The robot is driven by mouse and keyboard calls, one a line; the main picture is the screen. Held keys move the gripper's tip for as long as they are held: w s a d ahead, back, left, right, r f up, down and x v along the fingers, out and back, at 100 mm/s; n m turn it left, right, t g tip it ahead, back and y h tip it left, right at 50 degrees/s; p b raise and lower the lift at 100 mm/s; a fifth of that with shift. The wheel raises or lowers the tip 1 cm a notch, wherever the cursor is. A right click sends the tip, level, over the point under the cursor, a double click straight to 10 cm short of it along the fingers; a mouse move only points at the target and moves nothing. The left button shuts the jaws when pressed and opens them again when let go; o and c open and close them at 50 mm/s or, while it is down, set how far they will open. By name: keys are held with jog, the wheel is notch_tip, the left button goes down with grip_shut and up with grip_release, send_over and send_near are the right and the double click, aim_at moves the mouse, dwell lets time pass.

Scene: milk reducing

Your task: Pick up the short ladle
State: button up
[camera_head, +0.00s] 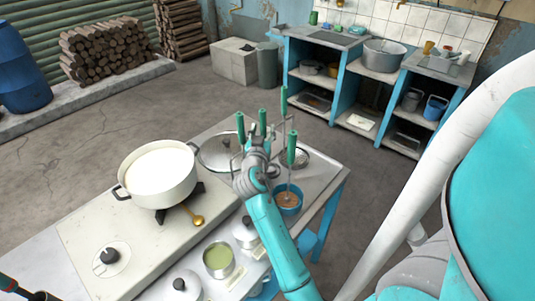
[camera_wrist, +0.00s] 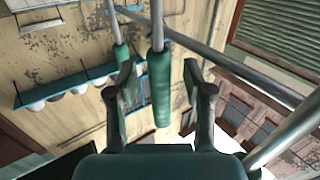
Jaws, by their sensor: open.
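Several green-handled utensils stand upright above the cart, with handles showing in the head view (camera_head: 240,130). I cannot tell which one is the short ladle. My gripper (camera_head: 255,146) is among these handles, above the right part of the cart. In the wrist view my gripper (camera_wrist: 160,72) is open, with a green handle (camera_wrist: 158,97) between its fingers and clear space on the right side. A second green handle (camera_wrist: 121,57) is close to the left finger. The lower ends of the utensils are mostly hidden by my arm in the head view.
A blue cup (camera_head: 288,190) is at right. A metal rod (camera_wrist: 225,62) crosses the wrist view.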

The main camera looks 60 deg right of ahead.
jog(key=shift+w+d, duration=0.1)
jog(key=shift+d, duration=0.2)
grip_shut()
jog(key=shift+r, duration=0.1)
